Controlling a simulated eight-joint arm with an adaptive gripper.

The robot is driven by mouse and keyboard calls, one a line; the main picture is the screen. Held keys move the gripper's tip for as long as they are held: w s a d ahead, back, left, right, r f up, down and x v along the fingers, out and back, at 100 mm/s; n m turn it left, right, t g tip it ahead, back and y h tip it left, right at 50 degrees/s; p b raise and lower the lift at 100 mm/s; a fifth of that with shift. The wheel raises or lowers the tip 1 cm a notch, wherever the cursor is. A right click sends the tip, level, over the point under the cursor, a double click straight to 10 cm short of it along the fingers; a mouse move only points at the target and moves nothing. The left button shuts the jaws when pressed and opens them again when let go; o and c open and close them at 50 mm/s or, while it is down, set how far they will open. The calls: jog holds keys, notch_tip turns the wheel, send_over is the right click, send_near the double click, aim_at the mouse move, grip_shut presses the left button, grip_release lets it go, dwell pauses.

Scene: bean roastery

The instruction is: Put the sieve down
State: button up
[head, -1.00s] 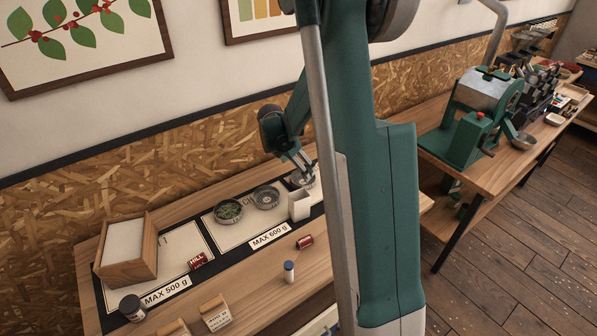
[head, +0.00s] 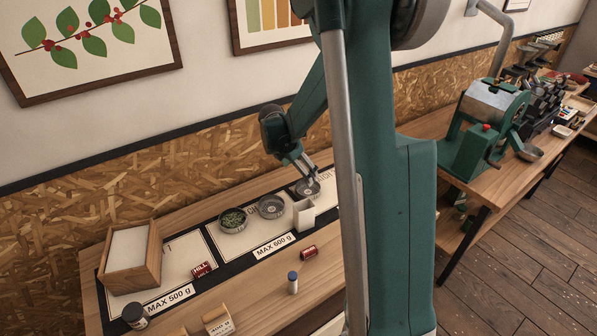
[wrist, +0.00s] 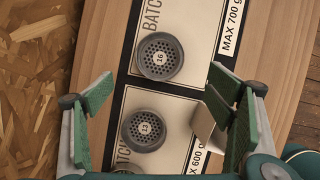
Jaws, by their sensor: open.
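A round grey sieve (wrist: 160,56) marked 16 lies flat on the pale card (wrist: 197,80) of the MAX 700 g field in the wrist view. In the head view this sieve (head: 308,189) is just below my gripper (head: 312,178). A second sieve (wrist: 144,131) marked 13 lies on the MAX 600 g field. In the head view it is the middle sieve (head: 271,207), beside a sieve holding greenish beans (head: 232,221).
A small white block-like container (head: 304,214) stands close in front of the sieves; in the wrist view it (wrist: 206,128) is near my right finger. A wooden box (head: 133,260), a red tin (head: 308,252) and a blue-capped vial (head: 292,283) are on the bench. A green roaster (head: 484,128) stands right.

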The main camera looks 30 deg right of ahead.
jog(key=shift+a+r, duration=0.1)
jog(key=s+a+r+m+t+y, duration=0.1)
jog(key=s+a+r+m+t, duration=0.1)
jog(key=s+a+r+m, duration=0.35)
jog(key=s+a+r+m+t+y, duration=0.1)
jog(key=s+a+r+m, duration=0.2)
jog(key=s+a+r, duration=0.55)
jog(key=s+a+r+m+t+y, duration=0.2)
jog(key=s+a+r+m+t, duration=0.1)
jog(key=s+a+m, duration=0.8)
jog(key=s+a+r, duration=0.1)
jog(key=s+a, duration=0.4)
jog(key=shift+s+m+y, duration=0.3)
jog(key=shift+m, duration=0.05)
jog(key=shift+o, duration=0.5)
jog(key=shift+w+a, duration=0.1)
jog(key=shift+w, duration=0.05)
dwell(1.0)
